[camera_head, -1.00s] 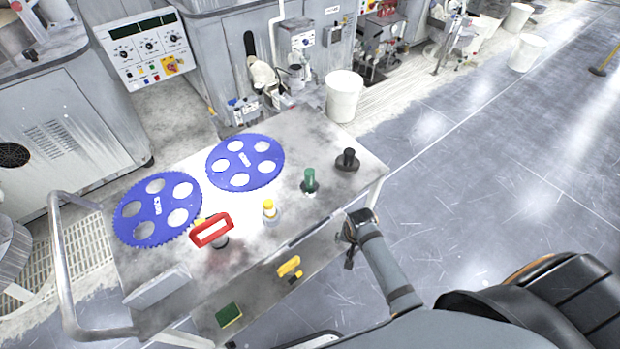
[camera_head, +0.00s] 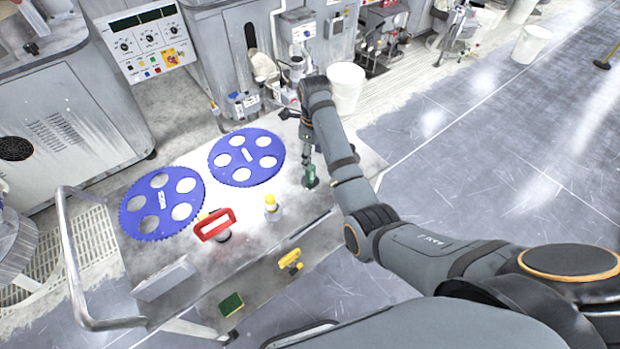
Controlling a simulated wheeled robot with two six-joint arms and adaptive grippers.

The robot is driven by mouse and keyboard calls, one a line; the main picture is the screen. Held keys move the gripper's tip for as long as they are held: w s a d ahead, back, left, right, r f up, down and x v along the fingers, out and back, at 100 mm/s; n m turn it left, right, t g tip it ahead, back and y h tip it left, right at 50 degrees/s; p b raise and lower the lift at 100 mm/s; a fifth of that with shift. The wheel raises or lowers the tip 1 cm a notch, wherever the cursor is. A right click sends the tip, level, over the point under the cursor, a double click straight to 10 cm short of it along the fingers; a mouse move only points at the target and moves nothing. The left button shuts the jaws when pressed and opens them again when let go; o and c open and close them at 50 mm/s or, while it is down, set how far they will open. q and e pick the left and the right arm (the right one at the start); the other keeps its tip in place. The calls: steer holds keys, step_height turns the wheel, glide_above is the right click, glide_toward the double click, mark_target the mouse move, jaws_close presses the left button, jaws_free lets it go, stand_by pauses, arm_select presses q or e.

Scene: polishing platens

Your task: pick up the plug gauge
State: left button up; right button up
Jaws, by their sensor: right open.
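A green upright piece with a dark round base, which looks like the plug gauge (camera_head: 310,178), stands on the cart top (camera_head: 262,262) near its right end. My right gripper (camera_head: 306,155) points down just above it, with the fingertips close to its top. The fingers are open, but they are small here and I cannot tell whether they touch the piece. My left gripper is not in view.
Two blue toothed discs (camera_head: 246,157) lie on the left and middle of the cart top. A red-handled tool (camera_head: 215,225) and a yellow-capped bottle (camera_head: 272,208) stand nearby. A white bucket (camera_head: 345,88) is behind the cart.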

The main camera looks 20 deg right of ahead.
steer(key=shift+w+a+r+m, duration=0.25)
steer(key=shift+r+m, duration=0.2)
steer(key=shift+r, duration=0.15)
steer(key=shift+w+a+r+m, duration=0.2)
steer(key=shift+w+r+m, duration=0.05)
steer(key=shift+r+m, duration=0.25)
steer(key=p, duration=0.1)
glide_above(310, 175)
steer(key=w, duration=0.2)
steer(key=f, duration=0.5)
steer(key=shift+d+f, duration=0.15)
steer(key=shift+d, duration=0.1)
steer(key=shift+f, duration=0.25)
steer(key=f, duration=0.1)
steer(key=f+p, duration=0.1)
steer(key=f, duration=0.2)
steer(key=shift+s, duration=0.25)
steer(key=shift+f, duration=0.3)
jaws_close()
steer(key=shift+r, duration=0.1)
